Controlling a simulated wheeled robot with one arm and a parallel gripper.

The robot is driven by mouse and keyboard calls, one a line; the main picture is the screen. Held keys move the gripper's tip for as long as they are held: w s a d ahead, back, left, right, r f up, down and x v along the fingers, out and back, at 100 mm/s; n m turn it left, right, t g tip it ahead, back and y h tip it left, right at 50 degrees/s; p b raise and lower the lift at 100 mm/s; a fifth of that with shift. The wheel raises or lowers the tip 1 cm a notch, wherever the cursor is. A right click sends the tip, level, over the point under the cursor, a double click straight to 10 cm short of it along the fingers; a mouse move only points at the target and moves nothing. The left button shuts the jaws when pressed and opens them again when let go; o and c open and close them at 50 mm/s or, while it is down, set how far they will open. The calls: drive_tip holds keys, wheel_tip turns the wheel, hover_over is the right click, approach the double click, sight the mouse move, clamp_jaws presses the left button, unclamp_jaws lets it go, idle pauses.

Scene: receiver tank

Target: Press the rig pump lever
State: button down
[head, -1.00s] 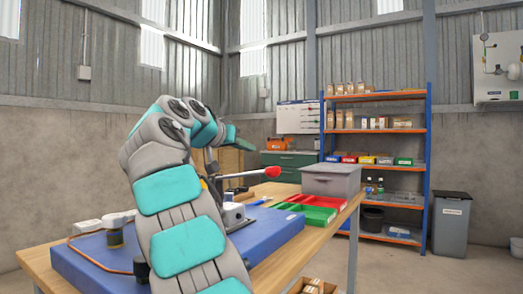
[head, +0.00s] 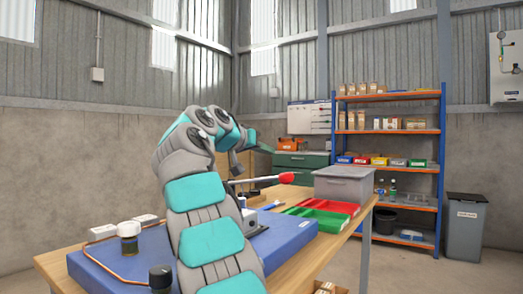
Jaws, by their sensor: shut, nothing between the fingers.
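The pump lever is a thin dark bar with a red knob (head: 287,178), sticking out to the right and nearly level. It stands over the grey rig base (head: 257,222) on a blue slab (head: 290,238). My teal and grey arm covers much of the rig and the lever's left part. My gripper (head: 236,172) points down beyond the arm's bend, near the lever's left end. It is small, partly hidden and looks shut and empty. I cannot tell whether it touches the lever.
The slab on the wooden table (head: 285,275) also bears a copper pipe (head: 95,262), a capped jar (head: 129,238) and a black-capped part (head: 160,278). Green and red trays (head: 318,215) and a grey box (head: 343,185) stand to the right. Shelves (head: 443,150) stand behind.

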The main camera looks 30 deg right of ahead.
drive_tip(key=d+f+b, duration=0.1)
drive_tip(key=d+f, duration=0.4)
drive_tip(key=shift+w, duration=0.35)
idle(0.3)
drive_tip(key=shift+f, duration=0.1)
